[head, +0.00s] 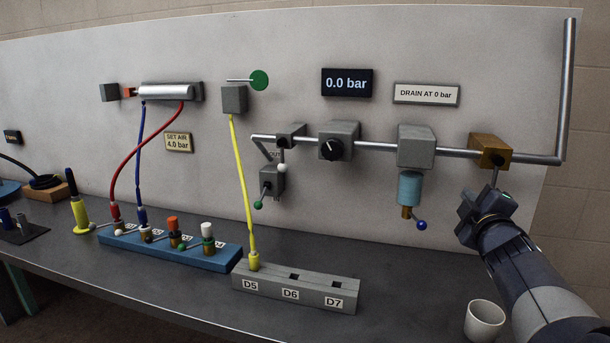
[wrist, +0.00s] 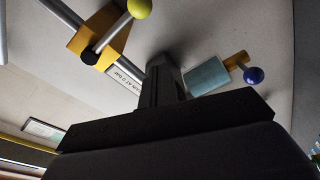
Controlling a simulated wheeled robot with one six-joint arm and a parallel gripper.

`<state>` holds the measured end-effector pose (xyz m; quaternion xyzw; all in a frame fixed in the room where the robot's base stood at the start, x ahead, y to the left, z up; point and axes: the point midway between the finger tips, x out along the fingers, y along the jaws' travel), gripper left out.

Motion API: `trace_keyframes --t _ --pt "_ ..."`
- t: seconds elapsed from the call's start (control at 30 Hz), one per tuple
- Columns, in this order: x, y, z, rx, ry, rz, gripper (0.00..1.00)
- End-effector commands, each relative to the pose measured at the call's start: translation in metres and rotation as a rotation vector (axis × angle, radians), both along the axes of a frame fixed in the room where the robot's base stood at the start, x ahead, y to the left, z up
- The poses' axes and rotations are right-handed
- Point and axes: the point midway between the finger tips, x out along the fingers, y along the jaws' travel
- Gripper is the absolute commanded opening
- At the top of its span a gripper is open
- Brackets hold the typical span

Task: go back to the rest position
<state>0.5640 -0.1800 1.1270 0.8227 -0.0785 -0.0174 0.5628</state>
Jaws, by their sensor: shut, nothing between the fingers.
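My gripper (head: 486,203) is at the right of the head view, just below the brass valve block (head: 490,151) on the pipe. Its dark fingers are shut and hold nothing. In the head view the gripper overlaps the lower end of that valve's lever. The wrist view shows the lever's yellow ball (wrist: 139,8) apart from the fingers (wrist: 163,85), up and to the left of them. The brass block also shows in the wrist view (wrist: 100,35).
A grey filter body with a blue bowl (head: 410,188) and blue-knobbed drain hangs left of my gripper. A white cup (head: 484,320) stands on the bench beside my arm. The gauge (head: 346,82) reads 0.0 bar. A grey D5–D7 block (head: 310,299) sits at the bench front.

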Motion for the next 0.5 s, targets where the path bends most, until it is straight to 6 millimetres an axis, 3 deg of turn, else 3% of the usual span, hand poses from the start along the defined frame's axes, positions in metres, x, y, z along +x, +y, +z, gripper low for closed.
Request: trace_keyframes --t 0.23,0.43,0.5 --pt "-0.029 -0.004 -0.015 -0.240 0.076 -0.004 0.00" --pt "-0.063 0.003 -0.013 -0.228 0.073 -0.002 0.00" --pt "-0.043 0.000 -0.016 -0.224 0.074 0.003 0.00"
